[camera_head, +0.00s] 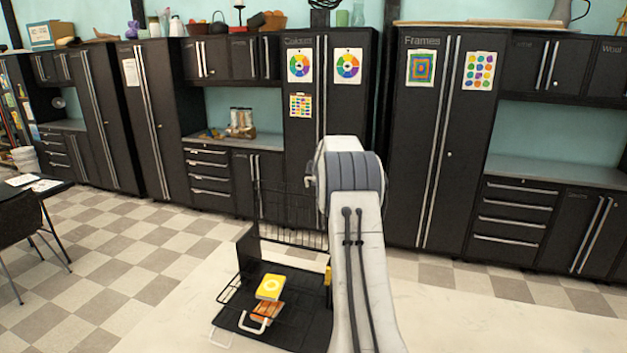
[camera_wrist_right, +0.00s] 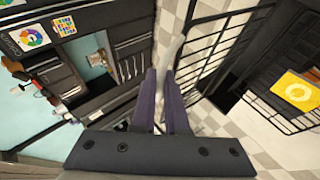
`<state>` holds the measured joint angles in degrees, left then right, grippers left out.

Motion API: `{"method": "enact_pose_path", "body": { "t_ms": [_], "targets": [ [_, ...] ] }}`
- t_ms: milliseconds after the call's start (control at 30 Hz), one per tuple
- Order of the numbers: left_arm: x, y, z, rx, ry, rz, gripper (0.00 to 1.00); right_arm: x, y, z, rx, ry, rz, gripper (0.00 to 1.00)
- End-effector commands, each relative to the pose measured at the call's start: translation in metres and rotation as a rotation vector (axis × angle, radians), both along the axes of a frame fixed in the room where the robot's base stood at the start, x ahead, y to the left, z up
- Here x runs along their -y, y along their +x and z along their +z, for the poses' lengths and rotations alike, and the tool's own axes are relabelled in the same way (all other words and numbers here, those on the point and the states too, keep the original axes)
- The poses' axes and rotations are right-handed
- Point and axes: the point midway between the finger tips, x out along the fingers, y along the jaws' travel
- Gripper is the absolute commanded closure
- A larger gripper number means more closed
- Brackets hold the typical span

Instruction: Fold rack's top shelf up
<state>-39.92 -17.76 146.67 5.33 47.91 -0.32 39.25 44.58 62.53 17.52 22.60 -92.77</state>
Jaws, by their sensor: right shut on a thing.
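The black wire rack (camera_head: 290,236) stands in front of me, left of my right arm. Its top shelf (camera_head: 284,205) shows as a dark wire grid that looks tilted up steeply; my arm hides its right side. In the right wrist view the wire shelf (camera_wrist_right: 215,50) runs beside the fingers. My right gripper (camera_wrist_right: 165,72) is shut on what looks like the shelf's pale handle (camera_wrist_right: 172,52), at the fingertips. In the head view my own arm mostly hides this gripper. My left gripper is not in view.
The rack's lower shelf (camera_head: 300,325) holds a yellow packet (camera_head: 270,287) and an orange packet (camera_head: 266,312), with a white handle at its front. Black cabinets (camera_head: 430,150) line the wall behind. A dark chair (camera_head: 22,225) is at far left. Checkered floor (camera_head: 130,260) left of the rack is free.

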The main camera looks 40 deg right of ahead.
Motion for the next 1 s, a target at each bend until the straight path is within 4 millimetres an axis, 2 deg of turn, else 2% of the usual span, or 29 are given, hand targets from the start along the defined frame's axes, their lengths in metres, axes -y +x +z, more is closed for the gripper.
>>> {"method": "enact_pose_path", "body": {
  "t_ms": [100, 133, 200, 500, 633, 767, 1000],
  "targets": [
    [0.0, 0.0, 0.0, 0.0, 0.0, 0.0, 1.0, -0.001, 0.0, 0.0, 0.0, -0.002, 0.002, 1.0],
    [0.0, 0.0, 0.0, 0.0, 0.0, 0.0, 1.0, -0.001, 0.0, 0.0, 0.0, -0.002, 0.002, 0.81],
    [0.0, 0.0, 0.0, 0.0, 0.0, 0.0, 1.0, -0.001, 0.0, 0.0, 0.0, -0.002, 0.002, 0.59],
    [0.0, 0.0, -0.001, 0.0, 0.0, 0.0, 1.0, 0.0, 0.0, 0.001, 0.0, -0.001, 0.0, 0.59],
    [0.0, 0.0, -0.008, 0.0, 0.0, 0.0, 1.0, -0.003, -0.004, 0.004, 0.002, -0.003, 0.0, 0.59],
    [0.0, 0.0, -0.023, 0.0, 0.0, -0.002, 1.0, -0.01, -0.017, 0.012, 0.003, -0.004, -0.001, 0.59],
    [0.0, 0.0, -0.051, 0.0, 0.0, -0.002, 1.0, -0.028, -0.047, 0.041, 0.005, -0.005, 0.0, 0.59]
  ]
}}
